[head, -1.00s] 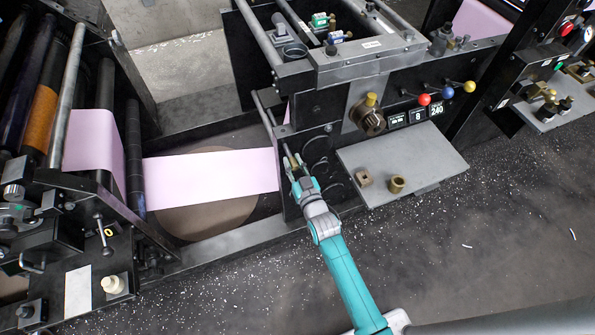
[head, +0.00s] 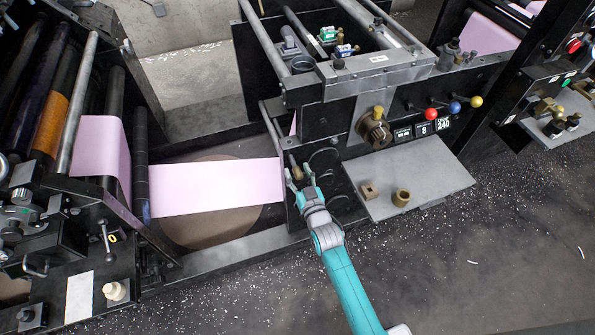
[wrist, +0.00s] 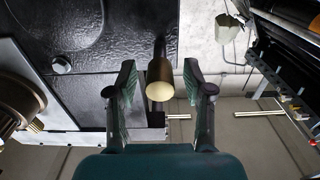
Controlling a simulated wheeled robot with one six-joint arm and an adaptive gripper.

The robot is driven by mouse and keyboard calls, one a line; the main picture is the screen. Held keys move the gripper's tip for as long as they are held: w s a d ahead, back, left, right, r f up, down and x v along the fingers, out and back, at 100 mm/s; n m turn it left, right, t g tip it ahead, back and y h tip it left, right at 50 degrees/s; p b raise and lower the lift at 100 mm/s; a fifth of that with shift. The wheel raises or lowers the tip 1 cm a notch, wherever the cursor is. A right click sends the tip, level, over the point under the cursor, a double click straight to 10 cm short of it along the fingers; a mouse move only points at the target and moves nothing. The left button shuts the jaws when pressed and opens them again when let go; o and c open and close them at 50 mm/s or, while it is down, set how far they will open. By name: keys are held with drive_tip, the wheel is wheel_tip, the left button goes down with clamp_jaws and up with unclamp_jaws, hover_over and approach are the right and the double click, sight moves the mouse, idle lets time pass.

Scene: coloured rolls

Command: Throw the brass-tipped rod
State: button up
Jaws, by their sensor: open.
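The brass-tipped rod shows in the wrist view (wrist: 160,82) as a dark shaft with a brass end pointing toward the camera. In the head view its brass tip (head: 297,172) is small, at the side of the black machine frame. My gripper (head: 299,171) is open there. In the wrist view the two fingers of my gripper (wrist: 159,72) stand on either side of the brass tip, with a visible gap on both sides. The rod's far end is hard to make out.
A grey shelf (head: 428,180) to the right holds a small brown block (head: 369,192) and a brass cup (head: 401,198). A pink web (head: 215,186) runs to the left. Red, blue and yellow knobs sit above the shelf. The speckled floor in front is open.

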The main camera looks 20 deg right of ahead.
drive_tip(key=s, duration=1.1)
drive_tip(key=shift+s, duration=0.15)
drive_tip(key=s+r+g, duration=0.1)
drive_tip(key=s+r, duration=0.2)
drive_tip(key=s, duration=1.1)
drive_tip(key=s+r+g, duration=0.1)
drive_tip(key=s+r, duration=0.2)
drive_tip(key=s, duration=1.2)
drive_tip(key=s+r+g, duration=0.1)
drive_tip(key=s+r, duration=0.5)
drive_tip(key=s, duration=0.1)
drive_tip(key=shift+r, duration=0.2)
drive_tip(key=shift+s, duration=0.1)
